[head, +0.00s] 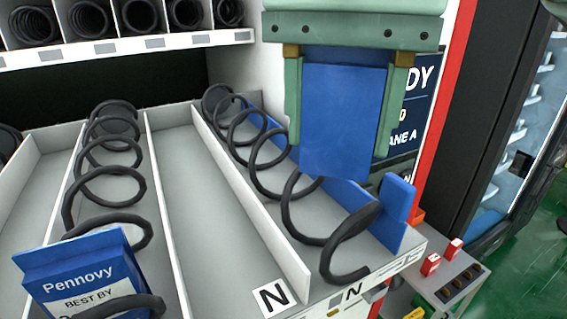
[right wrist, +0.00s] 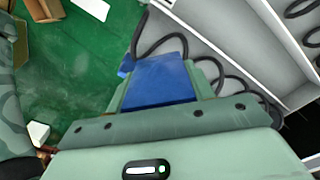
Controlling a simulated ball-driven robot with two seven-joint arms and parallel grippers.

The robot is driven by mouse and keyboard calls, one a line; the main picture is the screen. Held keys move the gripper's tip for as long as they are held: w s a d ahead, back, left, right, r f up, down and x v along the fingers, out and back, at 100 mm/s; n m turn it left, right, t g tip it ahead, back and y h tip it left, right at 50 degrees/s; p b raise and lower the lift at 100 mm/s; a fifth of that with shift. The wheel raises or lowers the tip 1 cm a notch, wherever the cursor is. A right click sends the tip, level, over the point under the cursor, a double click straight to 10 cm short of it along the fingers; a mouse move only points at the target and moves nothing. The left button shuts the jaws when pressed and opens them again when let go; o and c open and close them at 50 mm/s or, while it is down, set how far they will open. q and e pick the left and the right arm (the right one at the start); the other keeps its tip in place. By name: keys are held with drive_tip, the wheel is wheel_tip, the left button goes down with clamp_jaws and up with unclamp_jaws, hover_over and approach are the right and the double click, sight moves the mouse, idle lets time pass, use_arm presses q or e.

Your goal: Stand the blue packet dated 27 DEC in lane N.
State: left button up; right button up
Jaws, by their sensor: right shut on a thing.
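My right gripper (head: 341,115) comes down from the top of the head view, shut on a blue packet (head: 343,120). The packet hangs upright between the fingers, its plain blue face towards the head camera, with no date visible. It overlaps the coil (head: 268,165) of the right-hand lane in the picture; whether it touches the coil cannot be told. The packet also shows in the right wrist view (right wrist: 160,80). My left gripper is not in view.
Another blue packet (head: 85,280) marked Pennovy, BEST BY, stands in the left coil lane (head: 110,185), its date partly hidden. The middle lane (head: 200,190) looks empty. White dividers (head: 255,205) separate lanes. A blue panel (head: 395,232) edges the right lane. An upper shelf (head: 130,45) overhangs the back.

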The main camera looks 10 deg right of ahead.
sight(335, 169)
wheel_tip(335, 169, down, 5)
drive_tip(key=shift+s+r+b, duration=0.1)
drive_tip(key=shift+s+b, duration=0.05)
drive_tip(key=shift+b, duration=0.15)
drive_tip(key=f, duration=0.3)
drive_tip(key=shift+w+f, duration=0.2)
drive_tip(key=shift+f, duration=0.2)
drive_tip(key=shift+s+f, duration=0.1)
drive_tip(key=shift+f, duration=0.25)
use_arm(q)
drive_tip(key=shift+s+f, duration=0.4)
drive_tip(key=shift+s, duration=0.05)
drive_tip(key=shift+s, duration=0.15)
use_arm(e)
drive_tip(key=shift+f, duration=0.1)
drive_tip(key=o, duration=0.7)
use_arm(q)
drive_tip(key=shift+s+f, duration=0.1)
